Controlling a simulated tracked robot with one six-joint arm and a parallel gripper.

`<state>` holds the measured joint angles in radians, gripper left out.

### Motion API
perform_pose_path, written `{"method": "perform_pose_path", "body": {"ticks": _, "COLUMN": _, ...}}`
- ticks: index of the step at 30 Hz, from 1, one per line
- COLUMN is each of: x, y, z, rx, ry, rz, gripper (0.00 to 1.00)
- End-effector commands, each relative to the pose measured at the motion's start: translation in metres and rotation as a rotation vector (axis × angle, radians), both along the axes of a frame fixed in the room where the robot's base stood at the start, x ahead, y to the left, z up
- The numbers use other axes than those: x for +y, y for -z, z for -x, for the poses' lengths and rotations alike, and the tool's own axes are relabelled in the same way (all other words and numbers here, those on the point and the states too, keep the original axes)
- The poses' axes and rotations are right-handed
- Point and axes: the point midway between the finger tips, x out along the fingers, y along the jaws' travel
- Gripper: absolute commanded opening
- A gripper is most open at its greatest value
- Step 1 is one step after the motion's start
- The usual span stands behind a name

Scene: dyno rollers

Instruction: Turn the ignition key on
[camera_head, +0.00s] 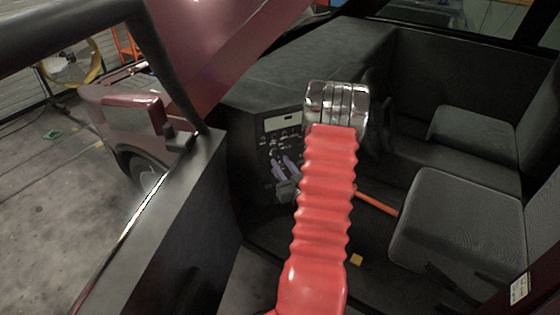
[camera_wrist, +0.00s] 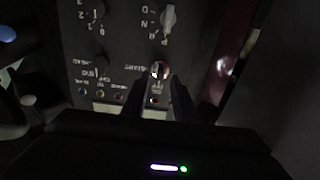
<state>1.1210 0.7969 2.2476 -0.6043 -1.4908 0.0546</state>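In the wrist view, the dark panel appears upside down. A small shiny metal ignition piece (camera_wrist: 159,70) sits on it beside the upside-down "START" lettering. My gripper (camera_wrist: 160,84) is in front of it, with two dark fingers apart and the metal piece showing between their tips. I see a gap and cannot tell whether either finger touches it. The key's exact turn angle is too dark to read. In the head view, the control panel (camera_head: 281,141) is left of my red arm sleeve; my fingertips and the key cannot be made out there.
A grey selector knob (camera_wrist: 168,20) with P, R, N, D letters and a dark rotary knob (camera_wrist: 98,12) are close by. Levers (camera_head: 286,168) stand beside the panel. Grey seats (camera_head: 450,225) are to the right. The open black door (camera_head: 165,225) is at left.

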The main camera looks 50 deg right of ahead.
Motion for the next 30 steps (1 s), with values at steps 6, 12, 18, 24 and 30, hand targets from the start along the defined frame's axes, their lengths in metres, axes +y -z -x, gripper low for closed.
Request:
{"method": "perform_pose_path", "body": {"ticks": 6, "x": -0.01, "y": 0.0, "z": -0.018, "rx": 0.0, "ry": -0.001, "rz": 0.0, "gripper": 0.26}}
{"method": "perform_pose_path", "body": {"ticks": 12, "x": -0.012, "y": 0.0, "z": -0.021, "rx": 0.0, "ry": 0.0, "rz": -0.001, "gripper": 0.26}}
{"method": "perform_pose_path", "body": {"ticks": 18, "x": -0.012, "y": 0.0, "z": -0.021, "rx": 0.0, "ry": 0.0, "rz": -0.001, "gripper": 0.22}}
{"method": "perform_pose_path", "body": {"ticks": 24, "x": -0.012, "y": 0.0, "z": -0.02, "rx": 0.0, "ry": 0.0, "rz": -0.001, "gripper": 0.08}}
{"method": "perform_pose_path", "body": {"ticks": 30, "x": -0.012, "y": 0.0, "z": -0.02, "rx": 0.0, "ry": 0.0, "rz": -0.001, "gripper": 0.0}}
